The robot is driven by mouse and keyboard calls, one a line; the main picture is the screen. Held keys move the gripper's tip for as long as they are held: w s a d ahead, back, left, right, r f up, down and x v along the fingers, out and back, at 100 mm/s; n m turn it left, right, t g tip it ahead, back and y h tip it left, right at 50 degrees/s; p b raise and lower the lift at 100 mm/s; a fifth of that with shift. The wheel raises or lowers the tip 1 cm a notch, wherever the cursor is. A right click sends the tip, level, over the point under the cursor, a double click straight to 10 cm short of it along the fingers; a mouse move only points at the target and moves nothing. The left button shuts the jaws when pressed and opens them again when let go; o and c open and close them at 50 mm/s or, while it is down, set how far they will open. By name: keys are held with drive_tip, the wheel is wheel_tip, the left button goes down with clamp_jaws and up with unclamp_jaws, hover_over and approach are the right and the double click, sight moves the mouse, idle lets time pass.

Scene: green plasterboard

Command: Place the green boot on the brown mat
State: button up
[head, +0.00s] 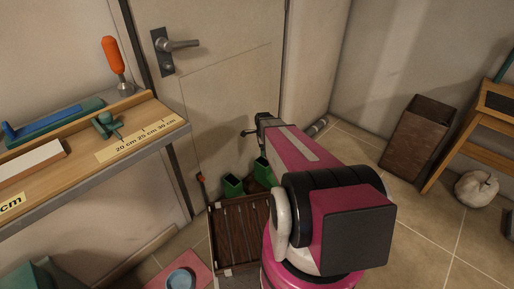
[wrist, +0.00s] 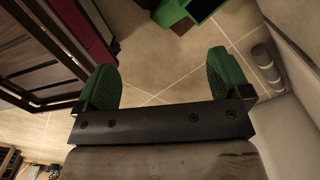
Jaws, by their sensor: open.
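Two green boots stand near the door in the head view, a left one (head: 233,186) and a right one (head: 263,171) partly hidden by my arm. A dark brown slatted surface (head: 228,240), the only mat-like brown thing I see, lies in front of them, partly covered by my arm. It seems to show at the upper left of the wrist view (wrist: 35,55). My gripper (wrist: 167,82) is open and empty, its green pads spread above bare floor. Part of a green boot (wrist: 172,12) shows beyond the pads. In the head view my gripper (head: 250,132) is small and partly hidden.
A workbench (head: 100,150) with tools stands at left. A pink mat (head: 200,272) with a blue bowl (head: 180,279) lies at the lower left. A brown bin (head: 418,137), a wooden chair (head: 490,125) and a pale pumpkin (head: 476,188) are at right. Tiled floor is clear between.

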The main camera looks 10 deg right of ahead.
drive_tip(key=s+a+r+n, duration=0.3)
drive_tip(key=s+r+n, duration=0.4)
drive_tip(key=n, duration=0.2)
drive_tip(key=s+a+r+n, duration=0.4)
drive_tip(key=s+r+n, duration=0.4)
drive_tip(key=n, duration=0.2)
drive_tip(key=shift+s+r, duration=0.15)
drive_tip(key=shift+s, duration=0.05)
